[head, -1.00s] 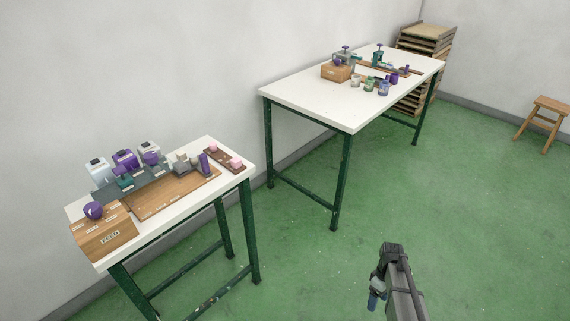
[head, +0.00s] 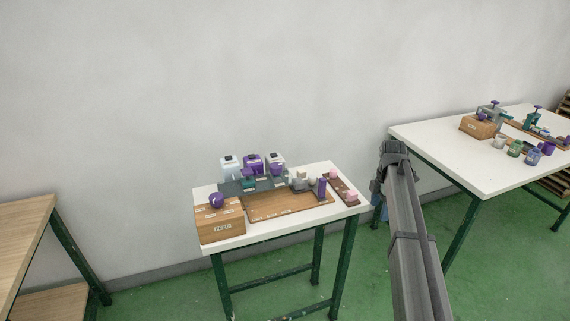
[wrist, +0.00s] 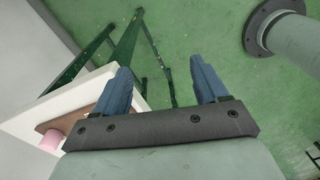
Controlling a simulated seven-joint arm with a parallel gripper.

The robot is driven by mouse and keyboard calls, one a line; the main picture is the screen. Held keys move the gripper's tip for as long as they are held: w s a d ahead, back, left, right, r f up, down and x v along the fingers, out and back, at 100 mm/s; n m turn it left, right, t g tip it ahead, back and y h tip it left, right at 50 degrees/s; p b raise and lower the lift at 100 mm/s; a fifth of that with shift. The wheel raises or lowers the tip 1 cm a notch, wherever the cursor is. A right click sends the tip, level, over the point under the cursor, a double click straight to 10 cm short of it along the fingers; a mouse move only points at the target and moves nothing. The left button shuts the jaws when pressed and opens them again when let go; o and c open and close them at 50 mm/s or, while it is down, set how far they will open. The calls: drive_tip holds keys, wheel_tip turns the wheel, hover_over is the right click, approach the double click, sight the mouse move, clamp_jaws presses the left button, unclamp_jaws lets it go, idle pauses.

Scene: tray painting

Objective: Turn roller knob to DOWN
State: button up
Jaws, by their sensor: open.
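A round purple knob (head: 216,199) sits on top of a wooden box (head: 222,226) marked FEED, at the left end of the small white table. Small labels surround the knob, too small to read, so its setting cannot be told. A second wooden box with a purple knob (head: 482,118) stands on the larger table at right. I cannot tell by its label which one is the roller knob. My gripper (wrist: 162,78) is open and empty, its blue fingers apart over the floor. In the head view it hangs right of the small table, away from both knobs.
The small table (head: 345,209) also carries a brown board (head: 290,204), several containers and a strip with pink pieces (head: 351,196). The larger table (head: 430,143) holds jars and a clamp-like device. A wooden table (head: 22,222) stands at left. Green floor lies open between them.

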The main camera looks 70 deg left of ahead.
sight(276, 165)
drive_tip(key=s+a+r+n, duration=0.2)
drive_tip(key=s+a+r, duration=0.2)
drive_tip(key=s+a, duration=0.1)
drive_tip(key=s+a+r+n, duration=0.2)
drive_tip(key=s+a+r, duration=0.2)
drive_tip(key=a+r, duration=0.1)
drive_tip(key=s+a+r+n, duration=0.2)
drive_tip(key=s+a+r, duration=0.2)
drive_tip(key=s, duration=0.1)
drive_tip(key=shift+s+a+r, duration=0.3)
drive_tip(key=shift+a+r, duration=0.1)
drive_tip(key=s+a+r+n, duration=0.3)
drive_tip(key=s+a+r, duration=0.15)
drive_tip(key=s, duration=0.25)
drive_tip(key=s+a+r+n, duration=0.3)
drive_tip(key=s+r, duration=0.2)
drive_tip(key=s, duration=0.2)
drive_tip(key=shift+y, duration=0.3)
drive_tip(key=f, duration=1.3)
drive_tip(key=shift+d+f, duration=0.25)
drive_tip(key=shift+c, duration=0.4)
drive_tip(key=c, duration=1)
